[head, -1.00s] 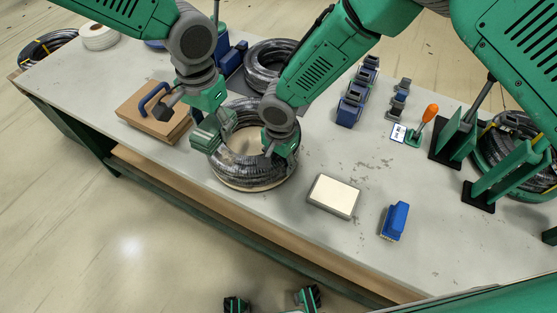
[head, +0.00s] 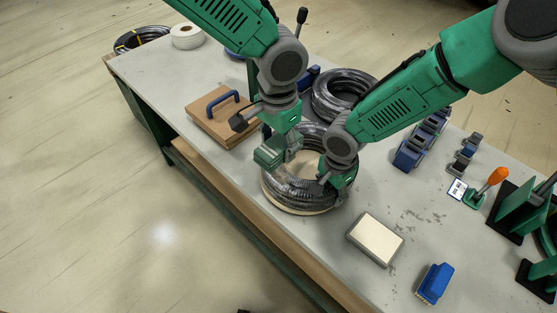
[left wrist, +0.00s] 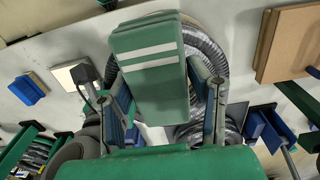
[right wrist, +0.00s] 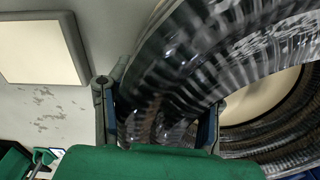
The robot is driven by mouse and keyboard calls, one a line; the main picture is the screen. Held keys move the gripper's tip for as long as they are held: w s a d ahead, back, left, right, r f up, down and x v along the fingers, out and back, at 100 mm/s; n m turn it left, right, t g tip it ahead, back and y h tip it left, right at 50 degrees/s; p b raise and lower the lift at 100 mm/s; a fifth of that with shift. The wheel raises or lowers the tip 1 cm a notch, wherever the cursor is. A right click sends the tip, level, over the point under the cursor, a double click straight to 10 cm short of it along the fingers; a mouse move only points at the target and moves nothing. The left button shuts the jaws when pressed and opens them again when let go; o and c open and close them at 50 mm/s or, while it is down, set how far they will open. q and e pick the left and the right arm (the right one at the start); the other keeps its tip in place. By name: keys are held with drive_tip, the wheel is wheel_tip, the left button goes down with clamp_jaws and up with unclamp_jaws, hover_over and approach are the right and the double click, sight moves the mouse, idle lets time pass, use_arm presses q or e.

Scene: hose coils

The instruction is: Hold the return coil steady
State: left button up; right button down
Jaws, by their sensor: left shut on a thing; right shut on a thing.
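A dark, shiny ribbed hose coil (head: 290,192) lies on a round wooden-coloured base near the table's front edge. It fills much of the right wrist view (right wrist: 215,60). My right gripper (head: 334,178) is shut on the coil's right side, with the hose between its fingers in the right wrist view. My left gripper (head: 284,152) is shut on a green block with white stripes (left wrist: 155,75), over the coil's left part. I cannot tell whether the block touches the coil. The block hides part of the coil in the left wrist view (left wrist: 205,55).
A second dark coil (head: 325,98) lies behind. A brown board with a blue handle (head: 208,115) lies left. A cream-topped pad (head: 376,238), a blue brush-like item (head: 435,283), blue blocks (head: 410,153) and an orange-handled clamp (head: 490,182) stand right. Bare table (head: 330,240) lies between.

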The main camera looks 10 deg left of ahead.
sight(288, 183)
use_arm(q)
drive_tip(key=shift+s+d+f, duration=0.25)
drive_tip(key=shift+d+f, duration=0.15)
drive_tip(key=shift+f, duration=0.7)
drive_tip(key=shift+s+d+f, duration=0.25)
drive_tip(key=shift+d+f, duration=0.2)
drive_tip(key=shift+f, duration=0.7)
drive_tip(key=shift+s+d+f, duration=0.25)
drive_tip(key=shift+d+f, duration=0.15)
drive_tip(key=shift+f, duration=0.7)
drive_tip(key=shift+f, duration=1)
drive_tip(key=shift+w+a+r, duration=0.15)
drive_tip(key=shift+w+a, duration=1.2)
drive_tip(key=shift+w+a+f, duration=0.2)
drive_tip(key=shift+w+a, duration=1.1)
drive_tip(key=shift+w, duration=0.05)
drive_tip(key=shift+s+d, duration=2.65)
drive_tip(key=shift+s, duration=0.1)
